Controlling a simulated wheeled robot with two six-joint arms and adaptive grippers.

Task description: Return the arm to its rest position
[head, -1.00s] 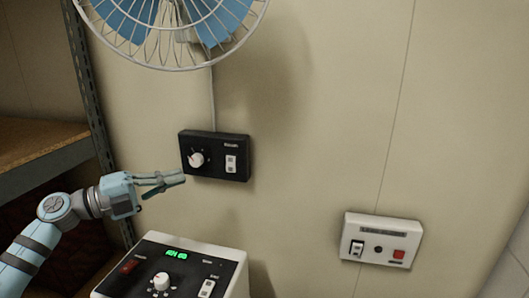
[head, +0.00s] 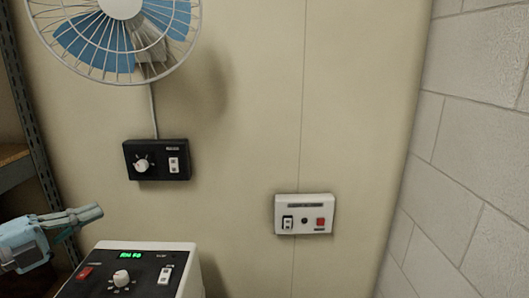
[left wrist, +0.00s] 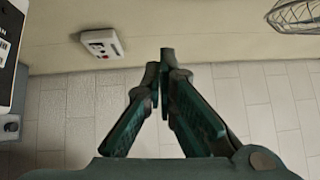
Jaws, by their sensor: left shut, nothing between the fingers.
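My left gripper (head: 84,215) is at the lower left of the head view, beside and left of the white control box. It is shut and empty, and its fingers point right. In the left wrist view the closed fingers (left wrist: 160,75) meet at the tips with nothing between them. They are apart from the wall and from every device. My right gripper is not in view.
A black wall panel (head: 157,172) with a white knob hangs under a blue-bladed fan (head: 100,38). A white control box (head: 150,246) with a green display stands at lower left. A white wall box (head: 303,214) has a red button. A shelf (head: 14,170) stands at left.

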